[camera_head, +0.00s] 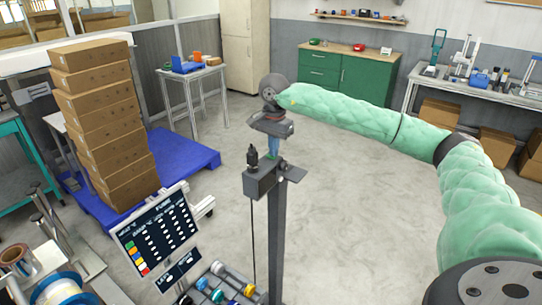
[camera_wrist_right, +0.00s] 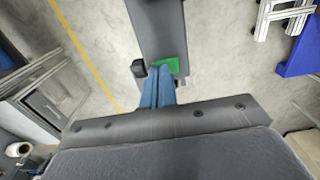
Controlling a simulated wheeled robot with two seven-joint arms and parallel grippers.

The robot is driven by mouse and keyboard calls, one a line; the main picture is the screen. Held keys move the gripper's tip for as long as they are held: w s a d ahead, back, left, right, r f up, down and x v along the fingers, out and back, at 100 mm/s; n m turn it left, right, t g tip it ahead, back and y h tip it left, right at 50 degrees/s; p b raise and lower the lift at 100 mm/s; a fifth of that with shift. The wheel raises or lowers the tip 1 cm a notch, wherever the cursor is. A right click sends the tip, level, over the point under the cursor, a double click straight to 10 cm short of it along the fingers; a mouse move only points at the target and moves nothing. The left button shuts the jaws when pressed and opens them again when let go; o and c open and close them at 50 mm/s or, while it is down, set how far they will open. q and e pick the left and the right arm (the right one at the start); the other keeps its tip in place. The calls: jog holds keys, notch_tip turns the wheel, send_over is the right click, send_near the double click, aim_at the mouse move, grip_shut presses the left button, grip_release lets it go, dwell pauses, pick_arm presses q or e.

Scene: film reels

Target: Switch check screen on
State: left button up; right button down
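A dark grey post (camera_head: 275,235) stands in the middle of the head view with a small box (camera_head: 262,180) on top. The box carries a black knob (camera_head: 252,157), also in the right wrist view (camera_wrist_right: 138,68). A green switch-like piece (camera_wrist_right: 167,66) sits beside the knob. My right gripper (camera_head: 273,154) points down at the box. In the right wrist view its blue fingers (camera_wrist_right: 158,88) are together, with their tips at the green piece; I cannot tell whether they touch it. A dark panel with white text and coloured squares (camera_head: 157,235) stands left of the post. My left gripper is not visible.
Stacked cartons (camera_head: 103,120) stand on a blue pallet (camera_head: 185,160) at left. Several coloured-ended rollers (camera_head: 218,290) and reels (camera_head: 60,288) lie at the front left. A green cabinet (camera_head: 345,75) and grey bench (camera_head: 480,90) are at the back. Floor right of the post is clear.

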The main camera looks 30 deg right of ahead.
jog(key=shift+r+p, duration=0.85)
jog(key=shift+r, duration=2.6)
